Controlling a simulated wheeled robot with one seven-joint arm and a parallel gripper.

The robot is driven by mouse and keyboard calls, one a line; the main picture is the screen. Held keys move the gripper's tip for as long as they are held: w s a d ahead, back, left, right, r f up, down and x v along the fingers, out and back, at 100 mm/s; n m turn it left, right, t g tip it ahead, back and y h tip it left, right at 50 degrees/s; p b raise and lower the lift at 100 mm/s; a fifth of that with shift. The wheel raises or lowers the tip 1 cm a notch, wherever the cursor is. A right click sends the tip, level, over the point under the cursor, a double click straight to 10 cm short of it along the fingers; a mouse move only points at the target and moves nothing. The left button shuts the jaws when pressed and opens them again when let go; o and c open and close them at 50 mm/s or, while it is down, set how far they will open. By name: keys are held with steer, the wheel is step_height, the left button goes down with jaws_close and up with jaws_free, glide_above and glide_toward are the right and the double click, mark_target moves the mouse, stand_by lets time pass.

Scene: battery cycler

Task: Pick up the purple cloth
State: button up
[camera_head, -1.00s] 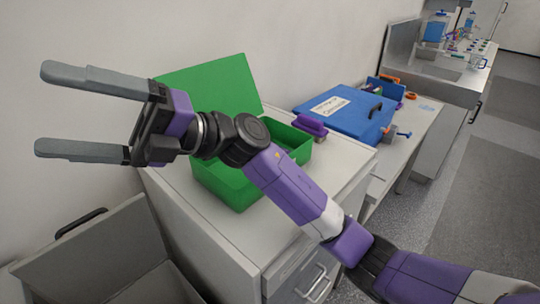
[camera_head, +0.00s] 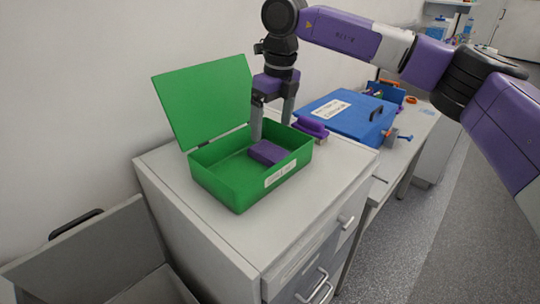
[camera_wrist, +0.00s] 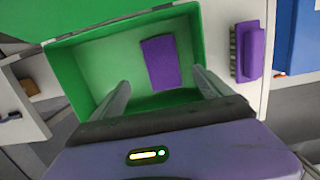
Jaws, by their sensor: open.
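The purple cloth (camera_head: 268,152) is a small folded block lying on the floor of the open green box (camera_head: 236,196), toward its right side. My gripper (camera_head: 271,128) points down over the back part of the box, its two grey fingers apart and empty. The fingertips look above or just behind the cloth; their exact height is hard to tell. In the wrist view the cloth (camera_wrist: 161,62) lies beyond the fingertips, between their lines and nearer the right finger, and the gripper (camera_wrist: 160,86) is open. Nothing hides the cloth there.
The box's green lid (camera_head: 204,100) stands open at the back left. A purple-handled brush (camera_head: 310,127) lies right of the box, near a blue case (camera_head: 345,112) with a label. The box stands on a white cabinet (camera_head: 170,185); an open grey bin (camera_head: 90,250) is at lower left.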

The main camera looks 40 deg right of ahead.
mark_target(270, 150)
steer(key=shift+s+d+f, duration=0.1)
steer(key=shift+d+f, duration=0.15)
steer(key=shift+f, duration=0.1)
steer(key=shift+w+a+f+p, duration=0.15)
steer(key=shift+f+p, duration=0.15)
steer(key=shift+f, duration=0.85)
steer(key=shift+w+d+f+p, duration=0.15)
steer(key=shift+f+p, duration=0.1)
steer(key=shift+f, duration=0.9)
steer(key=shift+w+a+f+p, duration=0.15)
steer(key=shift+f+p, duration=0.15)
steer(key=shift+f, duration=0.85)
steer(key=c, duration=1.4)
steer(key=shift+c, duration=0.2)
steer(key=shift+r, duration=0.15)
step_height(270, 150, up, 20)
steer(key=shift+f+b, duration=0.1)
steer(key=shift+b, duration=0.85)
